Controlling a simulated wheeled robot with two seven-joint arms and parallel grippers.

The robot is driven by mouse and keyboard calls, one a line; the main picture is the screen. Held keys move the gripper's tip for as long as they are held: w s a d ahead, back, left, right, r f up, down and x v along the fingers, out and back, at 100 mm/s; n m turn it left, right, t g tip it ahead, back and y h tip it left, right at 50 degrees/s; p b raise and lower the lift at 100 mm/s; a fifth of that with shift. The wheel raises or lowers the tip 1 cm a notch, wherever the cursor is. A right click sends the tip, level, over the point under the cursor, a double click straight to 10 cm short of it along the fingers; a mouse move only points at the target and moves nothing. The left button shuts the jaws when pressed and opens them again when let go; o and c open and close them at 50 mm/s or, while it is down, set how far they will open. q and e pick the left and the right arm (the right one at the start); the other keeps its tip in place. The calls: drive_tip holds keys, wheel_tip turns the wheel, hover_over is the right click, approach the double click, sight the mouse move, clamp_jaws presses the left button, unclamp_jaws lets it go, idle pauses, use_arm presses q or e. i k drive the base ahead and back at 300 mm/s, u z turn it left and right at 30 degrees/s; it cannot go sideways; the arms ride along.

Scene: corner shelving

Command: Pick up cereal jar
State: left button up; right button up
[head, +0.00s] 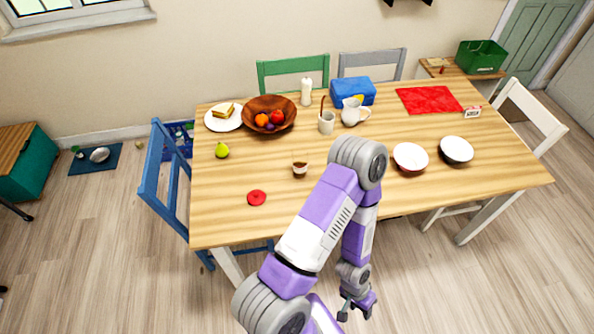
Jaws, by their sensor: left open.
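I cannot make out a cereal jar in the head view. My left gripper (356,311) hangs low in front of the table's near edge, over the floor, open, with nothing seen between its fingers. My left arm rises from the bottom, bends above the table's near edge and covers part of the tabletop. A wooden table (225,226) fills the middle. A white candle-like cylinder (306,93) stands at its back. My right gripper is not in view.
On the table are a fruit bowl (284,101), a sandwich plate (211,121), a pear (222,150), a small brown cup (300,169), a white pitcher (350,113), a blue box (352,91), a red mat (429,100) and two bowls (410,158). Chairs surround it.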

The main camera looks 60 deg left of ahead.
sight(299, 151)
drive_tip(key=k, duration=0.45)
drive_tip(key=u, duration=0.8)
